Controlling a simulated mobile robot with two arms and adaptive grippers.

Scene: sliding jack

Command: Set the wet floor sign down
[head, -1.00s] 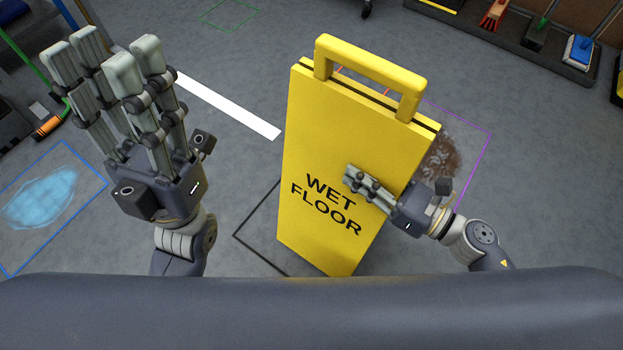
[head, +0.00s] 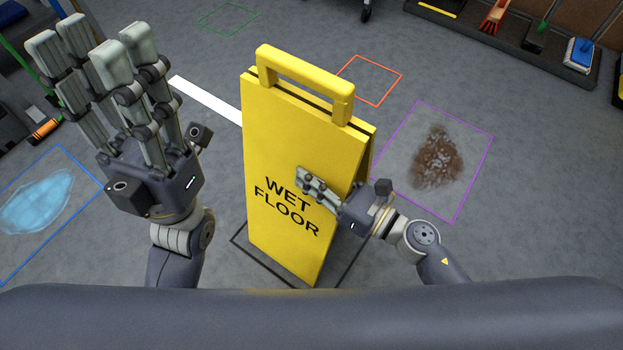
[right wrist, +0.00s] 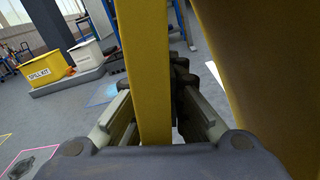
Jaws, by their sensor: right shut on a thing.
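The yellow wet floor sign (head: 295,135) stands upright, its two panels slightly apart and its handle at the top. Its lower end is over the black outlined square (head: 352,262) on the floor; I cannot tell whether it touches the floor. My right gripper (head: 320,190) is shut on the right edge of the front panel, beside the lettering. In the right wrist view that yellow panel (right wrist: 142,75) runs between the fingers, with the other panel (right wrist: 255,70) at the right. My left gripper (head: 100,58) is open and empty, raised left of the sign.
A blue outline with a puddle (head: 38,200) lies at the left. A purple outline with a brown stain (head: 438,157) lies right of the sign, and an empty orange-red outline (head: 370,80) behind it. Brushes and mops (head: 582,52) stand at the back right.

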